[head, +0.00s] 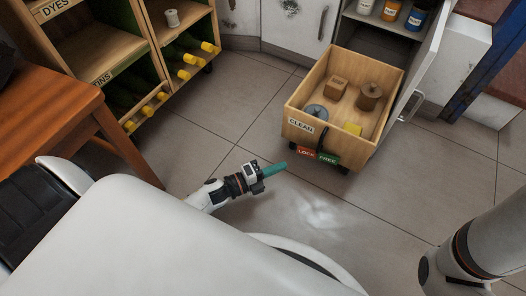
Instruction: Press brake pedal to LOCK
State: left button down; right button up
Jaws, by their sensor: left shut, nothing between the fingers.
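A wooden crate (299,129) labelled CLEAN stands on small casters on the tiled floor in the head view. At the bottom of its front are a red LOCK plate (306,152) and a green FREE plate (328,158), side by side. These look like the brake pedal's two markings; its exact tilt is too small to tell. My left gripper (275,170) is low over the floor, in front and to the left of the plates, apart from them. Its teal fingers are shut with nothing between them. My right arm shows at the lower right, its gripper out of view.
The crate holds a grey round item (315,111), a wooden block (337,87), a brown lidded pot (369,95) and a yellow item (352,129). An open cabinet door (423,62) stands right of it. A shelf unit (128,62) and orange table (50,103) are left. Floor between is clear.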

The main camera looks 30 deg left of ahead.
aim_at(301, 149)
pick_arm(q)
jog(key=shift+w+d+b, duration=0.2)
jog(key=shift+w+b, duration=0.6)
jog(key=shift+w, duration=0.7)
jog(key=shift+w+d+b, duration=0.2)
jog(key=shift+w+b, duration=0.6)
jog(key=shift+w, duration=0.7)
jog(key=shift+s+a, duration=0.1)
